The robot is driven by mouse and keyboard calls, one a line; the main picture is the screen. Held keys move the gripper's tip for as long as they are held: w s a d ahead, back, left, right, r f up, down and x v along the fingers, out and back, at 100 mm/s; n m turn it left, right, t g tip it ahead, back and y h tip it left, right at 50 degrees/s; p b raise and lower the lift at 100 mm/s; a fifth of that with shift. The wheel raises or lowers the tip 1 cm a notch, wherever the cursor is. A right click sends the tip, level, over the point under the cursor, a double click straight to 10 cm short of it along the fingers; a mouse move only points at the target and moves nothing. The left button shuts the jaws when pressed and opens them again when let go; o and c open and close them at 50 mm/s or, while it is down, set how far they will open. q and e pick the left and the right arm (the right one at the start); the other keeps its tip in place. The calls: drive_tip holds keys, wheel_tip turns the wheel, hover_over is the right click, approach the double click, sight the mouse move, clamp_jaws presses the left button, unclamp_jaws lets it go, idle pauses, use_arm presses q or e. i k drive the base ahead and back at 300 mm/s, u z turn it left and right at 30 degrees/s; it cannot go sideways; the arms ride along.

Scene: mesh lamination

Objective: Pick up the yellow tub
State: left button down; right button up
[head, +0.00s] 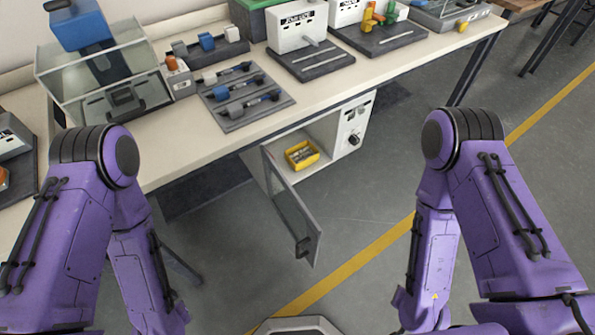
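The yellow tub (302,154) is a small open container with several grey metallic pieces in it. It sits inside a white cabinet (327,140) under the bench. The cabinet's glazed door (291,209) stands open, swung out toward me, with a dark handle near its free lower edge. My two purple arms come down at the left and right of the head view. Both grippers are outside the picture, below its lower edge, so their state is hidden.
The long bench (181,147) holds a clear box (105,85), a grey mat (245,98) with several tools, and white machines (297,26). The open door juts over the floor. The grey floor (350,215) right of it is clear, with a yellow line (372,251).

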sight(303, 154)
drive_tip(key=u, duration=0.05)
drive_tip(key=k, duration=1.05)
drive_tip(key=z, duration=1.1)
drive_tip(key=i, duration=1.25)
drive_tip(key=u, duration=0.4)
